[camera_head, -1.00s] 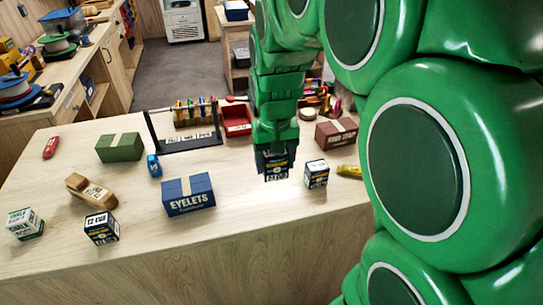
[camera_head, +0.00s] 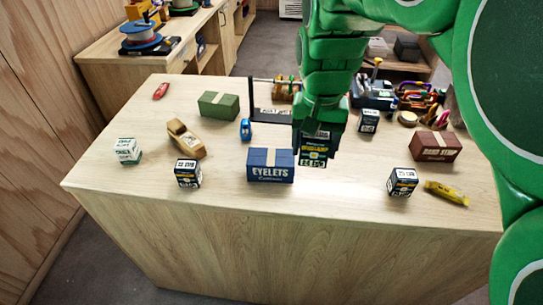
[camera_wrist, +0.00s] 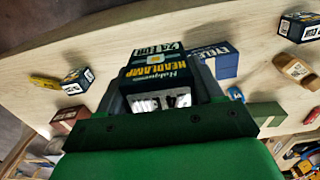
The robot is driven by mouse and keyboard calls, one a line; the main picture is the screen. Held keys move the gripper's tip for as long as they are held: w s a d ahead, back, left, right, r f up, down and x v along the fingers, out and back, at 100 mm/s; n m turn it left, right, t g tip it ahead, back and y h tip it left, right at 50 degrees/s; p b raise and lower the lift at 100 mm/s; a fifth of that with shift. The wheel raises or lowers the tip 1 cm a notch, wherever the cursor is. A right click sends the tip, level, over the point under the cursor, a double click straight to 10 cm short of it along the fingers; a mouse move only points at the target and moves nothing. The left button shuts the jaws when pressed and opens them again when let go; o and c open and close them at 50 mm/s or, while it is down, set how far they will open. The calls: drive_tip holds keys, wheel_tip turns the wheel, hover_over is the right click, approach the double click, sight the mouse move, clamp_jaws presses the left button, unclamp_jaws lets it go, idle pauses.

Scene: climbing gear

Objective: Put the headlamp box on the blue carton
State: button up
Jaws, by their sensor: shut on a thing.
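My gripper (camera_head: 314,150) is shut on the headlamp box (camera_head: 313,158), a dark box with yellow and white print. In the wrist view the word HEADLAMP reads on the headlamp box (camera_wrist: 160,75) between the fingers. The blue carton (camera_head: 270,166), marked EYELETS, stands on the table just left of the held box. It also shows in the wrist view (camera_wrist: 226,65), partly hidden behind a finger. The held box looks above table height; its exact clearance from the table and carton cannot be told.
Another dark box (camera_head: 402,182), a yellow tool (camera_head: 446,193) and a dark red carton (camera_head: 435,146) are right. The table (camera_head: 330,205) is clear in front.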

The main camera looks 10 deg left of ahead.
drive_tip(key=s+a+r, duration=0.2)
drive_tip(key=a, duration=0.3)
hover_over(271, 157)
drive_tip(key=f, duration=0.9)
drive_tip(key=shift+s+d+f, duration=0.1)
drive_tip(key=shift+s+f, duration=0.1)
drive_tip(key=shift+w+f, duration=0.15)
drive_tip(key=shift+f, duration=0.05)
drive_tip(key=shift+w+f, duration=0.1)
drive_tip(key=shift+f, duration=1.5)
drive_tip(key=shift+f, duration=0.15)
drive_tip(key=o, duration=1.1)
